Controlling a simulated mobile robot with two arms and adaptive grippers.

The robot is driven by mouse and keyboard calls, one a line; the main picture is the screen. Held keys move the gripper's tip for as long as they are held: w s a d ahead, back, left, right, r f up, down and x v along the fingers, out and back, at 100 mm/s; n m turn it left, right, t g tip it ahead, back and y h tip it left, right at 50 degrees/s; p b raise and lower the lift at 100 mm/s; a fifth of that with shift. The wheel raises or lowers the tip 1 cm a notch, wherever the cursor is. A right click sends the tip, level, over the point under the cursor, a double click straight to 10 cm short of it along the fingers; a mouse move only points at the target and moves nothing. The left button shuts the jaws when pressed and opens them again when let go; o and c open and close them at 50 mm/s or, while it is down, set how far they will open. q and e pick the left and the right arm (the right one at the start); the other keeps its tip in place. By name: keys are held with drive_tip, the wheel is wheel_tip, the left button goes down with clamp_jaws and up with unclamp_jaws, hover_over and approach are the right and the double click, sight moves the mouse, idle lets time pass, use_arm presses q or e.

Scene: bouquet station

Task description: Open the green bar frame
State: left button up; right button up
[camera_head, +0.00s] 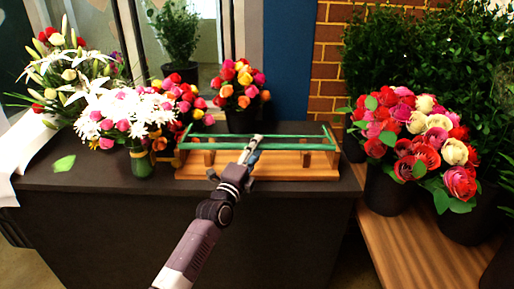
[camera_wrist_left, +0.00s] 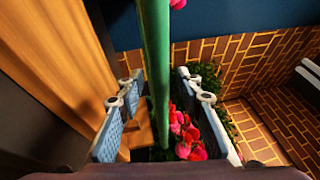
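The green bar frame (camera_head: 290,168) sits on the dark counter, with a wooden base, short wooden posts and two long green bars running left to right. My left gripper (camera_head: 255,143) is over the middle of the frame, at the front green bar (camera_head: 295,147). In the left wrist view, a green bar (camera_wrist_left: 154,45) runs between the two spread fingers of my left gripper (camera_wrist_left: 165,115), with gaps on both sides. The fingers look open and not closed on it. My right gripper is not in view.
On the dark counter (camera_head: 100,175), a vase of white and pink flowers (camera_head: 140,125) stands left of the frame. A dark pot of roses (camera_head: 241,118) stands behind it. Buckets of roses (camera_head: 410,140) stand on a wooden bench (camera_head: 405,245) at right. The counter's front left is mostly clear.

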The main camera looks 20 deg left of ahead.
use_arm(q)
drive_tip(key=shift+w+d, duration=0.1)
drive_tip(key=shift+w, duration=0.25)
drive_tip(key=shift+c, duration=0.5)
clamp_jaws()
